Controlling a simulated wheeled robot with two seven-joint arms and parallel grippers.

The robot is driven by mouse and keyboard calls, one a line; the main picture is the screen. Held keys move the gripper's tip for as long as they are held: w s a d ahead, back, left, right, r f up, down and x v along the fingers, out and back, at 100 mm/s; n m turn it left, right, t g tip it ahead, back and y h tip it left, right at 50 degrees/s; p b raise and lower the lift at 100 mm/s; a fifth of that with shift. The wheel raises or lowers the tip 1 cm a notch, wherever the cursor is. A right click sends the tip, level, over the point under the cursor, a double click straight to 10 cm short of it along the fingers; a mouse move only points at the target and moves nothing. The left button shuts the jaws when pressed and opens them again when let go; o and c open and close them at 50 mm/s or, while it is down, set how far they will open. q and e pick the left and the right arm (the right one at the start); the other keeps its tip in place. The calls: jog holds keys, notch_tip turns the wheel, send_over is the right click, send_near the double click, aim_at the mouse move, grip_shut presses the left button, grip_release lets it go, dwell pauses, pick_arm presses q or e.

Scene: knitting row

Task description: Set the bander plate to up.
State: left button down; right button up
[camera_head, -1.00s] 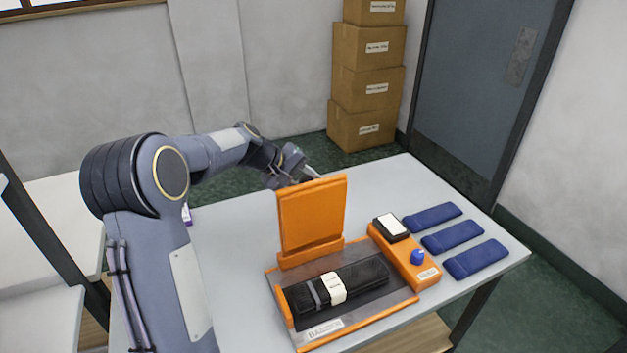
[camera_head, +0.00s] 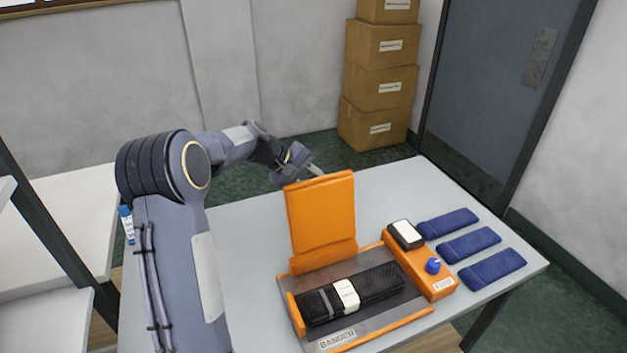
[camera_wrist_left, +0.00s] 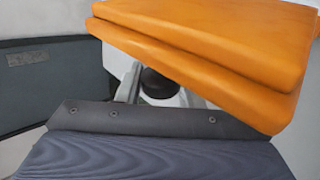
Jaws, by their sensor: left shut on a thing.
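The bander plate (camera_head: 322,215) is an orange panel standing nearly upright at the back of the bander (camera_head: 372,330). Its face is toward me in the head view. My left gripper (camera_head: 314,170) is behind the plate's top edge, partly hidden by it. In the wrist view the orange plate (camera_wrist_left: 215,55) fills the upper right. The left fingers (camera_wrist_left: 158,95) are close to its underside, around a dark round part (camera_wrist_left: 157,83) that looks like a knob on the plate. The fingers are shut on it. My right gripper is out of view.
A black banded bundle (camera_head: 350,293) lies on the bander bed. An orange control box (camera_head: 440,284) with a blue knob (camera_head: 433,266) is at its right. Several blue folded pieces (camera_head: 468,245) lie farther right. Stacked cartons (camera_head: 378,90) stand behind the table. The table's left part (camera_head: 240,240) is clear.

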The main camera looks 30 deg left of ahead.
pick_arm(q)
jog(key=c, duration=1.3)
grip_release()
jog(key=shift+a+f, duration=0.1)
jog(key=shift+f, duration=0.15)
jog(key=shift+c, duration=0.2)
jog(key=o, duration=0.3)
jog(key=shift+a, duration=0.1)
jog(key=shift+r, duration=0.1)
jog(key=shift+r, duration=0.1)
jog(key=p+v, duration=0.2)
jog(key=v, duration=0.5)
jog(key=shift+s+a+r+p, duration=0.15)
jog(key=shift+s+p, duration=0.1)
jog(key=shift+p, duration=0.15)
